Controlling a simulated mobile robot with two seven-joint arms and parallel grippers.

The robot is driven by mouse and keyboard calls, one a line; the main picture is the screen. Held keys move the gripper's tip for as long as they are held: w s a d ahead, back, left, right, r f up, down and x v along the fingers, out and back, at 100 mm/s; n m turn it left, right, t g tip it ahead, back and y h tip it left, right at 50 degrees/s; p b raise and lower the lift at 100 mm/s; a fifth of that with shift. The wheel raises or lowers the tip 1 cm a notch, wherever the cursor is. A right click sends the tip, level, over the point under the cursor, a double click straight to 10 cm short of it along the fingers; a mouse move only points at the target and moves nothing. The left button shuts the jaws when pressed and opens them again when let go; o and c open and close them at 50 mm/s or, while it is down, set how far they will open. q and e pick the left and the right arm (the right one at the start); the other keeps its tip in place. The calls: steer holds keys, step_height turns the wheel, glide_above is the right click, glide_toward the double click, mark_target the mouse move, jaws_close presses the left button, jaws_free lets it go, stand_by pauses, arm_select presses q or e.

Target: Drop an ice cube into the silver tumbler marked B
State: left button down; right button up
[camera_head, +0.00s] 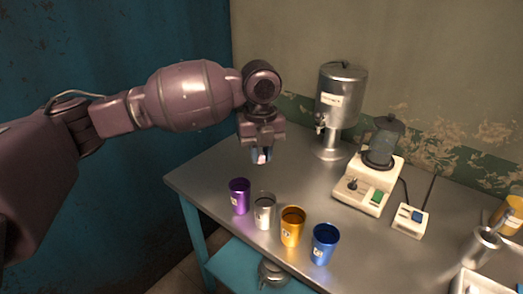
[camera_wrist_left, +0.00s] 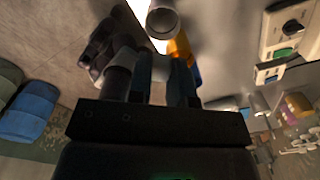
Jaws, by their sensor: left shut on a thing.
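The silver tumbler (camera_head: 264,211) stands upright on the metal table, between a purple tumbler (camera_head: 239,196) and a gold tumbler (camera_head: 292,226). It carries a pale label whose letter is too small to read. My left gripper (camera_head: 261,155) is shut on a small pale piece, the ice cube (camera_head: 262,160), mostly hidden by the fingers. It hangs in the air above the tumblers, apart from them. In the left wrist view a silver tumbler (camera_wrist_left: 163,22) shows beyond the fingers, with the gold one (camera_wrist_left: 180,48) beside it. My right gripper is not in view.
A blue tumbler (camera_head: 325,243) ends the row. A silver dispenser (camera_head: 339,100) stands at the back, with a white blender machine (camera_head: 369,182) and a small control box (camera_head: 409,221) to its right. A metal cup (camera_head: 481,246) and white tray (camera_head: 478,284) are at far right.

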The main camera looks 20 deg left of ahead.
mark_target(260, 162)
arm_select(q)
steer(key=shift+f+b, duration=0.5)
steer(key=shift+f, duration=0.3)
step_height(260, 162, down, 4)
steer(key=b, duration=0.2)
steer(key=shift+r+b, duration=0.15)
steer(key=shift+b, duration=0.2)
steer(key=shift+f, duration=0.25)
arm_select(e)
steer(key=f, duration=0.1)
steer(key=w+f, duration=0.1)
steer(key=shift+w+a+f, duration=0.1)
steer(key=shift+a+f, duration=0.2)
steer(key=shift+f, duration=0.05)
arm_select(q)
steer(key=c, duration=1)
jaws_free()
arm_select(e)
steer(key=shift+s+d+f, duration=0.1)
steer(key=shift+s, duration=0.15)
arm_select(q)
steer(key=shift+o, duration=0.2)
